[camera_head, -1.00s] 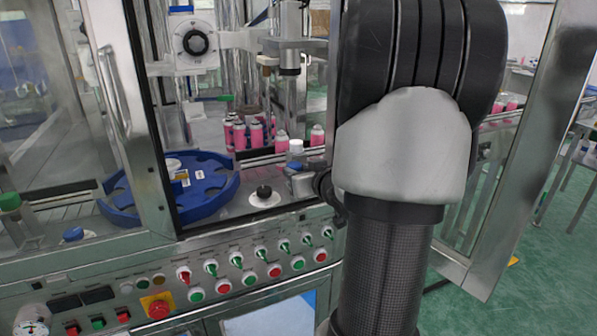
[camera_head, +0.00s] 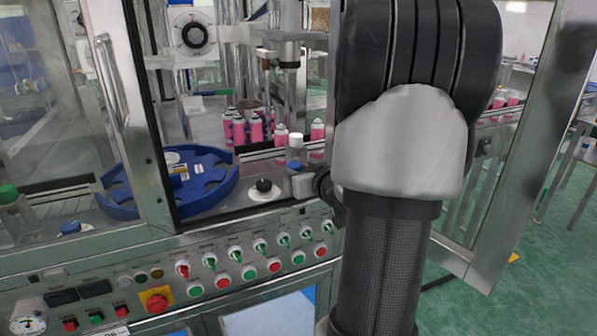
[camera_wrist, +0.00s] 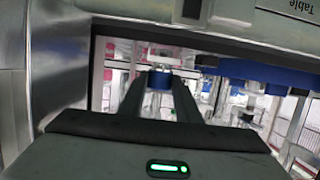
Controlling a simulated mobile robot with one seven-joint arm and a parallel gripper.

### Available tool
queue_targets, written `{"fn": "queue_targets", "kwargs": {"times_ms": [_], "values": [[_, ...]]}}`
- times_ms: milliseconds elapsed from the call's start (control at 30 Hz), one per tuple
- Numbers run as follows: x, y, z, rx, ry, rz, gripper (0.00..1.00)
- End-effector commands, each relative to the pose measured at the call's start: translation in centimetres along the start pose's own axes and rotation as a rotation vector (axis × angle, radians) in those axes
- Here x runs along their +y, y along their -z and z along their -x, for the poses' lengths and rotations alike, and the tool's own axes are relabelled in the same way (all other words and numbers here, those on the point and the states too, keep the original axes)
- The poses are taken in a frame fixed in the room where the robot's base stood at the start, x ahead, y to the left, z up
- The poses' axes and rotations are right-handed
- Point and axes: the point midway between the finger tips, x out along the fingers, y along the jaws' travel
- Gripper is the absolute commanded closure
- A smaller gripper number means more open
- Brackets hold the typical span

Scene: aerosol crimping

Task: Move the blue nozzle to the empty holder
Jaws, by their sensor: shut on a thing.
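The blue nozzle (camera_head: 294,166) is at the lower right of the machine's opening in the head view, with a clear or whitish piece above it. It also shows as a blue band (camera_wrist: 160,80) in the wrist view. My gripper (camera_wrist: 160,98) has one finger on each side of it and is shut on it. In the head view my gripper (camera_head: 302,182) is small, beside the machine's front edge, with my arm covering the area to its right. I cannot clearly make out an empty holder.
A round blue tray (camera_head: 215,197) lies left of my gripper, and a black knob on a white disc (camera_head: 264,187) stands between them. Several pink cans (camera_head: 257,128) stand behind. A door frame (camera_head: 130,110) is at left; the button panel (camera_head: 235,262) is below.

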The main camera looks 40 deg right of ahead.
Motion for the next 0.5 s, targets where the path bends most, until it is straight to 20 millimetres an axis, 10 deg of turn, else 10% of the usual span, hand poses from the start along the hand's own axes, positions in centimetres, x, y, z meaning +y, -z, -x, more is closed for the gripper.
{"fn": "queue_targets", "kwargs": {"times_ms": [500], "values": [[-0.02, -0.67, -0.23, 0.001, 0.000, 0.000, 0.96]]}}
